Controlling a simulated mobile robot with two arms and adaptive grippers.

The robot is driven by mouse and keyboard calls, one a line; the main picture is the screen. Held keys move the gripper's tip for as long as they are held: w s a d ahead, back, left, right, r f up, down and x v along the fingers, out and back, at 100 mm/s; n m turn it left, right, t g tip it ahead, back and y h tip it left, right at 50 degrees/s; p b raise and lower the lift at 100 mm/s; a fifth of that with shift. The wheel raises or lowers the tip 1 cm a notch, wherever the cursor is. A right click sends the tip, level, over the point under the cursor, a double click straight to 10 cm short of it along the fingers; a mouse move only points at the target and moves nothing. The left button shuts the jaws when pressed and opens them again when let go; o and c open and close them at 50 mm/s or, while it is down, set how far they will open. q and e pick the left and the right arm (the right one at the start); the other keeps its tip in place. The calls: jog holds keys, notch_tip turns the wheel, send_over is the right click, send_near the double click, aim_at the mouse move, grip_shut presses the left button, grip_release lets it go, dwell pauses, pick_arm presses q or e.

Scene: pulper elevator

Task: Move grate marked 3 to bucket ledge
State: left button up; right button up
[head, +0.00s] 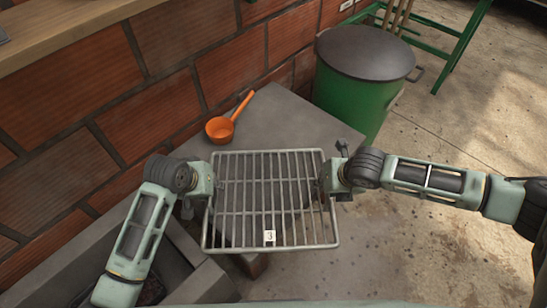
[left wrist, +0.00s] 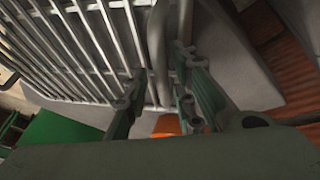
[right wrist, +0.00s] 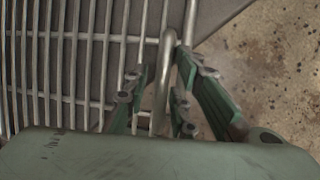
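The grate marked 3 (head: 272,161) is a grey metal frame with many bars and a small white "3" tag (head: 269,237) near its front edge. It lies over a grey slab, its front part reaching past the slab's edge; whether it touches the slab is unclear. My left gripper (head: 209,186) is shut on its left rim, with fingers on both sides of the rim in the left wrist view (left wrist: 160,95). My right gripper (head: 329,176) is shut on its right rim, which passes between the fingers in the right wrist view (right wrist: 160,90).
The grey slab (head: 300,120) stands against a brick wall (head: 170,105), with an orange ladle (head: 222,129) on it behind the grate. A green bucket (head: 345,95) with a dark lid (head: 367,53) stands at the back right. A grey trough (head: 90,255) is at front left.

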pick_arm(q)
jog(key=shift+a+f, duration=0.1)
pick_arm(e)
jog(key=shift+d, duration=0.1)
pick_arm(q)
jog(key=v, duration=1.2)
pick_arm(e)
jog(key=v, duration=1.2)
jog(key=shift+f, duration=0.1)
